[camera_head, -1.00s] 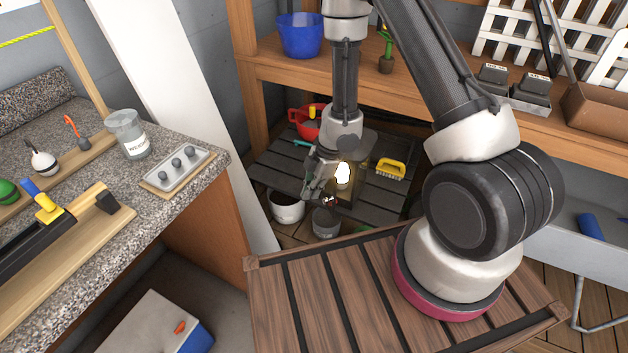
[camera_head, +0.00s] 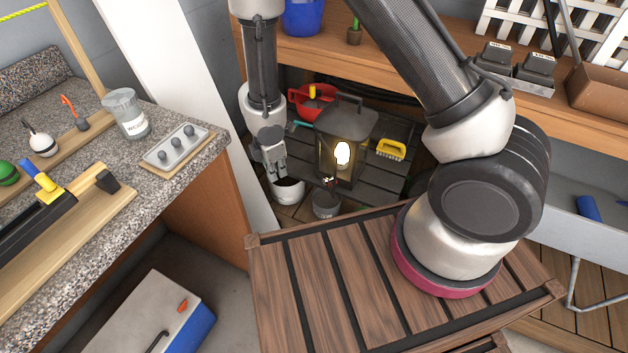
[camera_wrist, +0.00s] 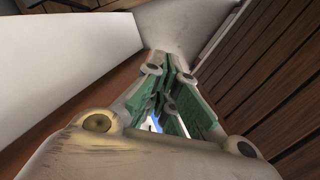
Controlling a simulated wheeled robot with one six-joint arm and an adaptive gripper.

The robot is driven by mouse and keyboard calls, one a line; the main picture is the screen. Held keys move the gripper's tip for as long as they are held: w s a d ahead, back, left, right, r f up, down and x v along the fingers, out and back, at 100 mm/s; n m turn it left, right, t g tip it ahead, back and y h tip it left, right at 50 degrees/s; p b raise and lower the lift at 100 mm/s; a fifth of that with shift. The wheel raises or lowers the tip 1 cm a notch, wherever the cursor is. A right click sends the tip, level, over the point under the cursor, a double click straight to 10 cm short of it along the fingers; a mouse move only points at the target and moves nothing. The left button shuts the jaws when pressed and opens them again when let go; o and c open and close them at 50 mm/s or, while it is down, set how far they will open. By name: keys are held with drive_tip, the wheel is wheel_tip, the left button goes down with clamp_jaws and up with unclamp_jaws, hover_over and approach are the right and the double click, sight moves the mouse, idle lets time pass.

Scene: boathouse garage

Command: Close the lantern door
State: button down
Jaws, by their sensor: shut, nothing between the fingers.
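The lantern (camera_head: 347,119) stands on the dark slatted lower shelf in the head view, with a dark roof, a top handle and a glowing bulb (camera_head: 342,153) inside. A dark edge low on its left front may be its door, but I cannot tell the door's angle. My gripper (camera_head: 278,174) is just left of the lantern, pointing down, apart from it and empty. In the wrist view my gripper (camera_wrist: 172,62) shows green-padded fingers drawn together. The lantern is not visible in the wrist view.
A yellow brush (camera_head: 391,149) lies right of the lantern; a red bowl (camera_head: 303,98) is behind. A white post (camera_head: 190,100) stands to the left.

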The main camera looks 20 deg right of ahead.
drive_tip(key=w+d+f+m+h, duration=0.1)
drive_tip(key=d+f+h, duration=0.1)
drive_tip(key=d+f, duration=0.7)
drive_tip(key=shift+w+d, duration=0.15)
drive_tip(key=shift+d, duration=0.8)
drive_tip(key=shift+d, duration=0.15)
